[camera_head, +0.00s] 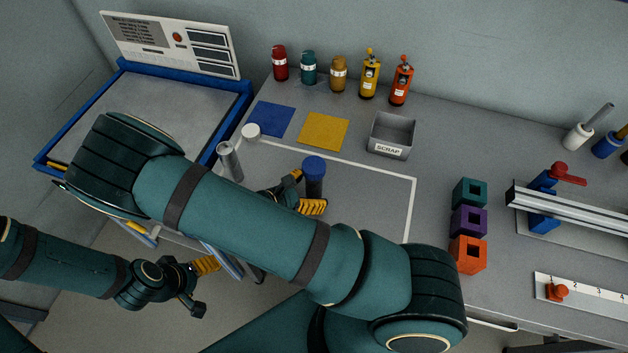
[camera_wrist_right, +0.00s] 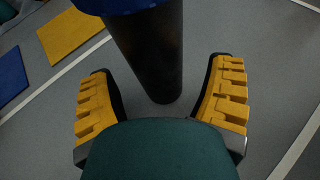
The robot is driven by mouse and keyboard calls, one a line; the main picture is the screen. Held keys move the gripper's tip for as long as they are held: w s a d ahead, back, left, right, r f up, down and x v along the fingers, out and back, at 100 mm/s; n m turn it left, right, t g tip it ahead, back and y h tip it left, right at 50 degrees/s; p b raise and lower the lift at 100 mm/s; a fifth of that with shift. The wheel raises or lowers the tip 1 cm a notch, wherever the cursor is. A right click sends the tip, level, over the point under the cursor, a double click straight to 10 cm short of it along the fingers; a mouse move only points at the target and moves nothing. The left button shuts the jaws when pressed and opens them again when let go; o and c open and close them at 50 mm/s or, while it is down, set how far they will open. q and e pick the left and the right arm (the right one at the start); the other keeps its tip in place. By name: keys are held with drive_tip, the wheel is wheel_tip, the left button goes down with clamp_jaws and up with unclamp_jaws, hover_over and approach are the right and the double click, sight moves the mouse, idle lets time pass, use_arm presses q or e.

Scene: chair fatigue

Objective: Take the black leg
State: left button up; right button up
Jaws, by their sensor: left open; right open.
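The black leg (camera_head: 315,187), a dark cylinder with a blue top, stands upright on the grey bench inside a white outline. It also shows in the right wrist view (camera_wrist_right: 152,55), where its lower end rests on the bench. My right gripper (camera_head: 310,192) is open, with its yellow-padded fingers on either side of the leg. In the right wrist view, gaps show between the leg and both fingers (camera_wrist_right: 162,95). My right forearm hides part of this gripper in the head view. My left gripper (camera_head: 208,285) is open and empty, low at the left, off the bench.
A grey metal cylinder (camera_head: 230,161) and a white disc (camera_head: 251,131) stand left of the leg. A scrap bin (camera_head: 391,136) is behind it. Coloured blocks (camera_head: 468,222) and a rail fixture (camera_head: 560,212) are at the right. Several bottles line the back wall.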

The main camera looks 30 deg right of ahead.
drive_tip(key=shift+d+f, duration=0.35)
drive_tip(key=shift+d, duration=0.3)
clamp_jaws()
drive_tip(key=shift+r, duration=0.15)
